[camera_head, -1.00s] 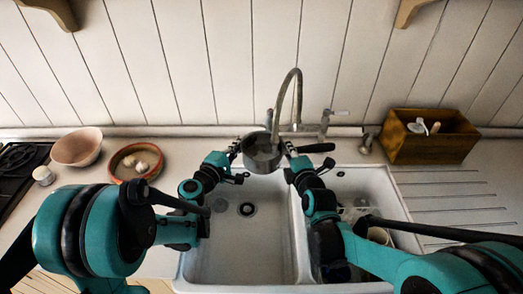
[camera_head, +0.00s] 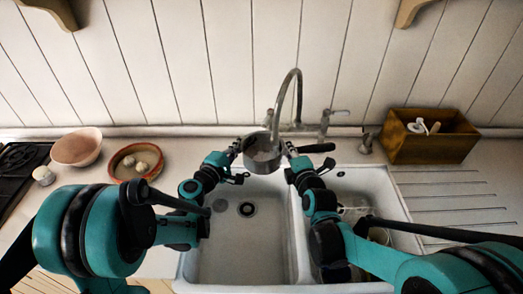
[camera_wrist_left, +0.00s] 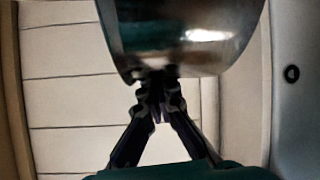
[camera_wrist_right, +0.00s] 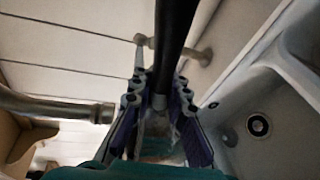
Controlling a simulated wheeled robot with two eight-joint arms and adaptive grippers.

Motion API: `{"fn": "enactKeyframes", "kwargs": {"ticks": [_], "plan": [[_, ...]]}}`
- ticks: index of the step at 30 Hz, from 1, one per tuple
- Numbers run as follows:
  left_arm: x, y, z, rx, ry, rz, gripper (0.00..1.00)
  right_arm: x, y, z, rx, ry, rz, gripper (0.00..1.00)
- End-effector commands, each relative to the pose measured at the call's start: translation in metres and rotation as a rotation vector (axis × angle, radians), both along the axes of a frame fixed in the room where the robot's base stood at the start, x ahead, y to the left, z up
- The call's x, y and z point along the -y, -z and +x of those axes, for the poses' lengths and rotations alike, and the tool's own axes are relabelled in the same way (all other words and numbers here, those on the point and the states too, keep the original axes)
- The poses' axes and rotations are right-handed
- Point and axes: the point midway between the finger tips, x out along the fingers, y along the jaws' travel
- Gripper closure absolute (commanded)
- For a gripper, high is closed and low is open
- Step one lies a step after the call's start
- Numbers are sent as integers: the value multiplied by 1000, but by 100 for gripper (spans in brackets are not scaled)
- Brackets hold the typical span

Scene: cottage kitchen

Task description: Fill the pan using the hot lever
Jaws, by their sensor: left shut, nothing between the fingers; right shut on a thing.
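The metal pan (camera_head: 262,157) is held level under the spout of the tall curved tap (camera_head: 298,85), over the back of the left basin. My right gripper (camera_head: 290,150) is shut on the pan's black handle (camera_head: 318,148), which also runs between the fingers in the right wrist view (camera_wrist_right: 175,45). My left gripper (camera_head: 237,150) is shut and empty at the pan's left side. In the left wrist view its fingertips (camera_wrist_left: 157,85) are close to the shiny pan wall (camera_wrist_left: 190,40); contact is unclear. A tap lever (camera_head: 336,112) shows right of the spout; another part (camera_head: 268,114) shows behind the pan.
The double sink's left basin (camera_head: 225,250) is empty below the pan. The right basin holds some dishes, partly hidden by my arm. A wooden box (camera_head: 415,150) stands at the right. A terracotta dish (camera_head: 122,172) and pink bowl (camera_head: 76,150) stand left.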

Motion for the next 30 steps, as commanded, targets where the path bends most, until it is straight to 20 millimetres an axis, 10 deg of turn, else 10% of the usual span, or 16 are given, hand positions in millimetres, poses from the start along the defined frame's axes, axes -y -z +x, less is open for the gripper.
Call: {"fn": "enactKeyframes", "kwargs": {"ticks": [15,24,30], "plan": [[7,0,-2,-2,19,0,100,67,0,-71,-2,1,4,100],[6,0,-2,-1,16,0,100,71,-1,-77,0,-4,2,100],[10,-1,1,-31,5,-65,64,71,0,-77,0,-4,1,100]]}}
